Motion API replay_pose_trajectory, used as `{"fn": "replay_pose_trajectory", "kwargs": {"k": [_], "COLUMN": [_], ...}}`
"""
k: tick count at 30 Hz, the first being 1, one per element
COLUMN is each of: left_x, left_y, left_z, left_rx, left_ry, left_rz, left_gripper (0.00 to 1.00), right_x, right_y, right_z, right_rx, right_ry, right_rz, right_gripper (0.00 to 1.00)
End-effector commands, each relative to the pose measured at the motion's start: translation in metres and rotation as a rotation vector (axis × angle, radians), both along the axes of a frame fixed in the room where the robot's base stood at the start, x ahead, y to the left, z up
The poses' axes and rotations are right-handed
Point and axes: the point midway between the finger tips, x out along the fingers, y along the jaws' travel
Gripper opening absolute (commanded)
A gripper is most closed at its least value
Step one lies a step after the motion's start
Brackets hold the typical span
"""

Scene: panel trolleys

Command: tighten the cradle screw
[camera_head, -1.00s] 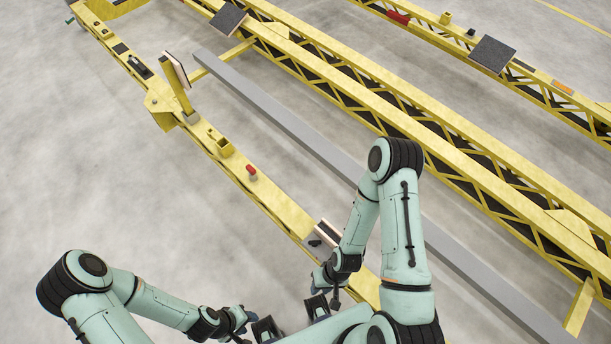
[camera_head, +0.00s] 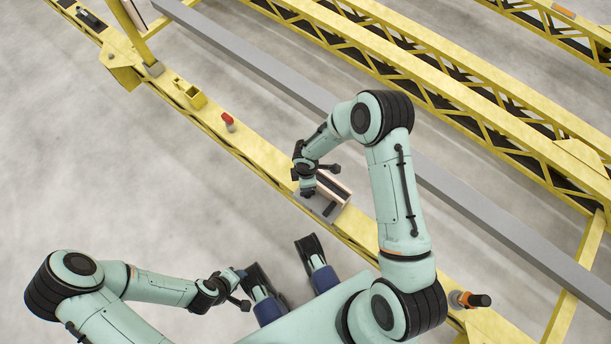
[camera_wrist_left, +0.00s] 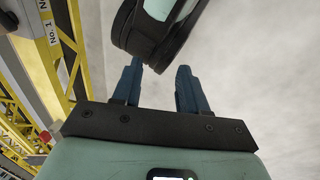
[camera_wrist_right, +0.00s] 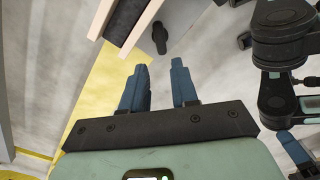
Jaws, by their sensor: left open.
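The cradle (camera_head: 335,187) is a pair of pale strips with a dark channel, beside a grey plate (camera_head: 306,203) on the yellow rail. A small black screw handle (camera_head: 329,209) stands on the plate. The right wrist view shows the screw handle (camera_wrist_right: 159,38) just beyond the fingertips, with the cradle strips (camera_wrist_right: 135,25) to its left. My right gripper (camera_wrist_right: 160,75) is open and empty, pointing toward the plate and apart from the screw. My left gripper (camera_wrist_left: 158,75) is open and empty, away from the rail on the left, with a black and green arm part past its fingertips.
A red-topped peg (camera_head: 228,121) and a yellow bracket (camera_head: 190,93) stand farther up the rail. An orange and black tool (camera_head: 470,299) lies at its lower right. A long grey beam (camera_head: 270,68) runs behind.

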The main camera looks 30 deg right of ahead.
Motion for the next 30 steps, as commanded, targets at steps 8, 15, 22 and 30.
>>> {"fn": "replay_pose_trajectory", "kwargs": {"k": [8,15,22,30], "left_x": [0.025,0.037,0.038,0.038], "left_y": [0.013,0.018,0.019,0.019], "left_z": [-0.021,-0.028,-0.028,-0.028], "left_rx": [0.032,0.047,0.049,0.049], "left_ry": [-0.064,-0.095,-0.101,-0.1], "left_rz": [0.028,0.041,0.042,0.042], "left_gripper": [0.43,0.43,0.43,0.43], "right_x": [-0.001,-0.001,0.0,-0.001], "right_y": [0.0,0.0,0.0,0.0], "right_z": [-0.062,-0.087,-0.091,-0.09], "right_rx": [0.001,0.001,0.001,0.001], "right_ry": [0.004,0.003,0.001,0.001], "right_rz": [0.0,-0.002,-0.003,-0.003], "right_gripper": [0.29,0.29,0.29,0.0]}}
